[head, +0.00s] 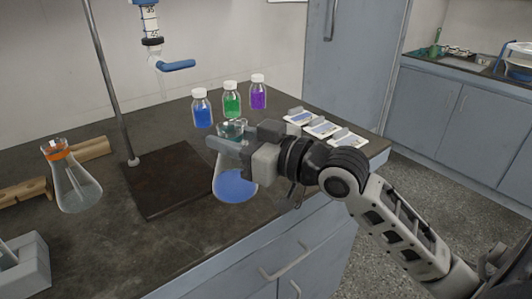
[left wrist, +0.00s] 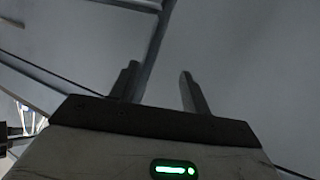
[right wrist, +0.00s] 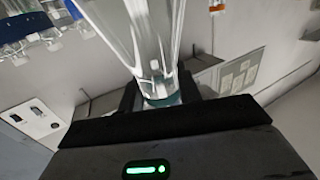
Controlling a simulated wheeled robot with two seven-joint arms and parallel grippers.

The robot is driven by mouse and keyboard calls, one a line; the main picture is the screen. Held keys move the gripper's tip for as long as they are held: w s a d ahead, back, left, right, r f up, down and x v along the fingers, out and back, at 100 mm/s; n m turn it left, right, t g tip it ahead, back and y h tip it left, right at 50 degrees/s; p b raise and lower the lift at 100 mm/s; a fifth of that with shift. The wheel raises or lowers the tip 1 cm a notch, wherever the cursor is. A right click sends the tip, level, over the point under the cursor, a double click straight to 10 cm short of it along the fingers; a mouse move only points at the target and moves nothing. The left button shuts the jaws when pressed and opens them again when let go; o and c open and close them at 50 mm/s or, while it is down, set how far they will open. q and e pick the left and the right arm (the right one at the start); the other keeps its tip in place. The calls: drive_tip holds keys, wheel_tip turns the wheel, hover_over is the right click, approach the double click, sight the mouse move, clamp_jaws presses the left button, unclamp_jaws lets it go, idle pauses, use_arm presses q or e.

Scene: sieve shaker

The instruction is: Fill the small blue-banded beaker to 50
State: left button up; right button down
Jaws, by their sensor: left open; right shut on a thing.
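A conical glass flask (head: 236,186) with blue liquid in its lower part and a teal band at its neck is near the bench's front edge. My right gripper (head: 229,145) is shut on its neck; the fingers hide part of it. The flask's glass (right wrist: 150,35) also shows in the right wrist view. I cannot tell whether its base touches the bench. A burette (head: 150,28) with a blue stopcock (head: 178,65) hangs above a dark stand base (head: 165,185). My left gripper (left wrist: 158,75) is open and empty, outside the head view.
An orange-banded flask (head: 75,185) stands at left by a wooden rack (head: 92,150). Blue (head: 202,110), green (head: 231,102) and purple (head: 258,94) bottles stand at the back. Several white cards (head: 320,127) lie at right.

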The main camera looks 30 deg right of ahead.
drive_tip(key=shift+d, duration=0.1)
drive_tip(key=shift+w+d+r+m, duration=0.15)
drive_tip(key=shift+d+m, duration=0.15)
drive_tip(key=shift+m, duration=0.2)
drive_tip(key=shift+w+d+r+m, duration=0.1)
drive_tip(key=shift+d+m, duration=0.15)
drive_tip(key=shift+m, duration=0.25)
drive_tip(key=shift+w+d+m+t+b, duration=0.15)
drive_tip(key=shift+d+m+t+b, duration=0.2)
drive_tip(key=shift+d+m, duration=0.5)
drive_tip(key=shift+w+d+f+m+b, duration=0.2)
drive_tip(key=shift+d+f+m+b, duration=0.15)
drive_tip(key=shift+f+m+b, duration=0.45)
drive_tip(key=shift+d+f+m, duration=0.1)
drive_tip(key=shift+d+m, duration=0.05)
drive_tip(key=shift+m, duration=0.1)
use_arm(q)
drive_tip(key=shift+s+d+f, duration=0.1)
drive_tip(key=shift+s+f, duration=0.05)
drive_tip(key=shift+f, duration=0.3)
use_arm(e)
drive_tip(key=m, duration=0.1)
drive_tip(key=d+m, duration=0.1)
drive_tip(key=m, duration=0.2)
drive_tip(key=shift+w+d+f+t, duration=0.35)
drive_tip(key=shift+d, duration=0.05)
